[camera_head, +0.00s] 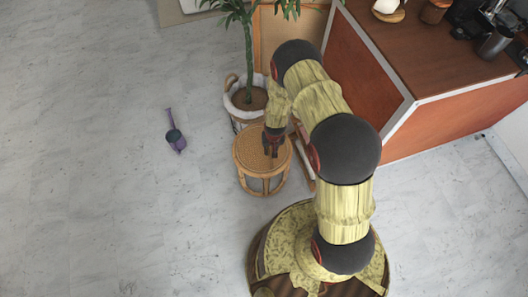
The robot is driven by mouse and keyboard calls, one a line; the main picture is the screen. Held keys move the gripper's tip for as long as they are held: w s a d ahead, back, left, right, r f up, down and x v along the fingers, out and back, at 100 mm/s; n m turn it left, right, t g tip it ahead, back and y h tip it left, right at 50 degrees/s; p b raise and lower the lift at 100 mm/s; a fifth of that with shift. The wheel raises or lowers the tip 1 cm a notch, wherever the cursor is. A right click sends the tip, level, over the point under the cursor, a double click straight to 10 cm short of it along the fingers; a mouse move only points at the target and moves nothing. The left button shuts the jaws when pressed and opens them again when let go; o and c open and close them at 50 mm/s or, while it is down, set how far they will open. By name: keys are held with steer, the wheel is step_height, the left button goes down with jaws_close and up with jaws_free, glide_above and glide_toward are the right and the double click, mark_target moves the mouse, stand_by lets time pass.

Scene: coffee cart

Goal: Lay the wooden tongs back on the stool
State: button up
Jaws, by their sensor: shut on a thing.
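The round stool (249,151) has a woven tan seat and rattan legs, and stands upright on the floor in the middle of the head view. My gripper (271,152) points down over the right part of its seat. The dark fingers are shut. The wooden tongs are hard to make out: they are small and close in colour to the seat, and the fingers and arm cover part of that spot. I cannot tell whether the tongs touch the seat.
A potted plant (233,107) stands just behind the stool. The wooden cart (455,120) with cups and a coffee machine is at the right. Open floor lies left of the stool.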

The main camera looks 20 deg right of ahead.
glide_above(264, 154)
steer(key=shift+s+a+f, duration=0.1)
steer(key=shift+s+f, duration=0.05)
steer(key=shift+f, duration=2.45)
steer(key=shift+f+b, duration=1.25)
steer(key=shift+f, duration=0.15)
steer(key=shift+f, duration=0.2)
steer(key=o, duration=0.6)
